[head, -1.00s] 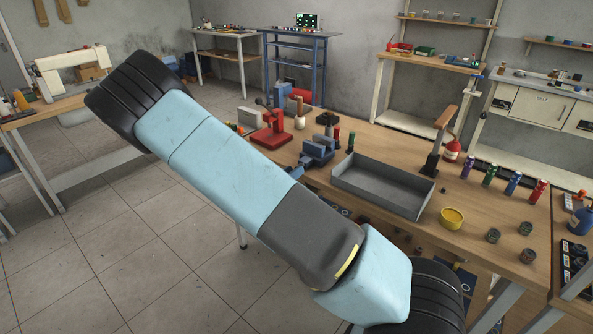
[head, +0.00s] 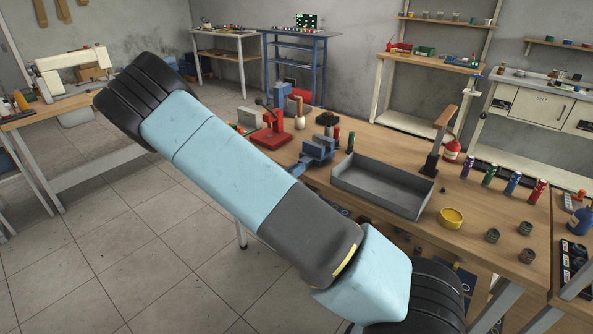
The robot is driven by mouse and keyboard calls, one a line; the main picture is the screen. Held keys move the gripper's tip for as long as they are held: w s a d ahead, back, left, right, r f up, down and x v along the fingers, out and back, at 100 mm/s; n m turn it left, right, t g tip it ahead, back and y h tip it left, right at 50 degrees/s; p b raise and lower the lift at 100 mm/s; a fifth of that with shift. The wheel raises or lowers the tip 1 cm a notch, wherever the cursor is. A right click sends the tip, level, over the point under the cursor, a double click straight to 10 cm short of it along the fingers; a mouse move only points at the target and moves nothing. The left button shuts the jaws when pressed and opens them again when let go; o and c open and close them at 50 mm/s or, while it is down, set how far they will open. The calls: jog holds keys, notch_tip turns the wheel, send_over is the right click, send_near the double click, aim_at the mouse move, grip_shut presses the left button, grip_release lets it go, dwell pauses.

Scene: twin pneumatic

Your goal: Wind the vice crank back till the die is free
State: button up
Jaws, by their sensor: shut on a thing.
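The blue vice (head: 317,152) with grey jaws stands on the wooden workbench, left of the grey tray. Its near, lower-left side runs down to the edge of my arm, which crosses the picture in front of it. I cannot make out the crank; that side of the vice is covered by my arm. The die cannot be told apart from the grey jaw parts at this size. My gripper is not in view, so its hold on anything does not show.
A red press (head: 269,138) stands left of the vice. The grey tray (head: 384,184) lies to the right, with a green bottle (head: 350,141) between. Bare bench (head: 400,150) shows behind the tray.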

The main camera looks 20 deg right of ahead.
grip_shut()
jog(key=shift+s+f+m, duration=0.15)
jog(key=shift+f+m, duration=0.25)
jog(key=shift+m, duration=0.7)
jog(key=o, duration=0.8)
grip_release()
jog(key=shift+d, duration=0.1)
jog(key=v, duration=1.3)
jog(key=shift+s+a, duration=0.25)
jog(key=shift+a, duration=0.1)
